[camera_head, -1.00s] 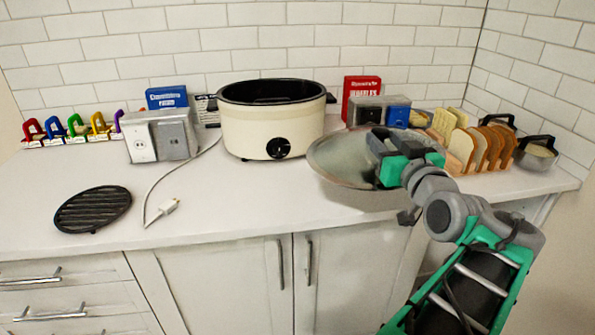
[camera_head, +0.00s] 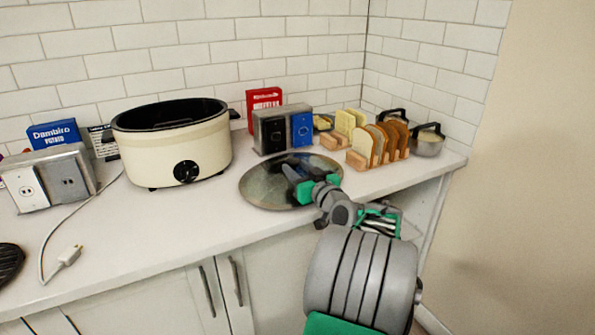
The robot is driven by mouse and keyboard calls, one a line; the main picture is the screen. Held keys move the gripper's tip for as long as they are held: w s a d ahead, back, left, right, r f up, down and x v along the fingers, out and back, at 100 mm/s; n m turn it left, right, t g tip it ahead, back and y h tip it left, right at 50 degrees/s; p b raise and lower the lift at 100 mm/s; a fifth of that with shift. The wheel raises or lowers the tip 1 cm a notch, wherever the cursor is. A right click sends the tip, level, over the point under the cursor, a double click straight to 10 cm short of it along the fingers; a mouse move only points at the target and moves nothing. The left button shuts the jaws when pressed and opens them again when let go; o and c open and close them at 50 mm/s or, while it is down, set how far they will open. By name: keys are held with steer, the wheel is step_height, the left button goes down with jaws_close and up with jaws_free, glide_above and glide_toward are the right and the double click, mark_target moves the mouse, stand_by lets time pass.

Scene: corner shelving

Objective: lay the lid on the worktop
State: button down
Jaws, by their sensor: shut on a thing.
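The lid (camera_head: 262,190) is a round, dark glassy disc with a metal rim. It is level at the worktop, right of the slow cooker; I cannot tell whether its whole rim touches the surface. My gripper (camera_head: 296,184) is shut on the lid from above, at its middle; the fingers hide the knob. The white worktop (camera_head: 195,232) runs along the tiled wall. The cream slow cooker (camera_head: 178,150) stands open, without a lid, at the back.
A metal outlet box (camera_head: 272,132) and a red box (camera_head: 264,99) stand behind the lid. A cord with a plug (camera_head: 69,256) lies at the left. The worktop front-left of the lid is clear.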

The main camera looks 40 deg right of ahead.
steer(key=shift+f, duration=0.1)
steer(key=c, duration=0.9)
jaws_free()
steer(key=shift+o, duration=0.2)
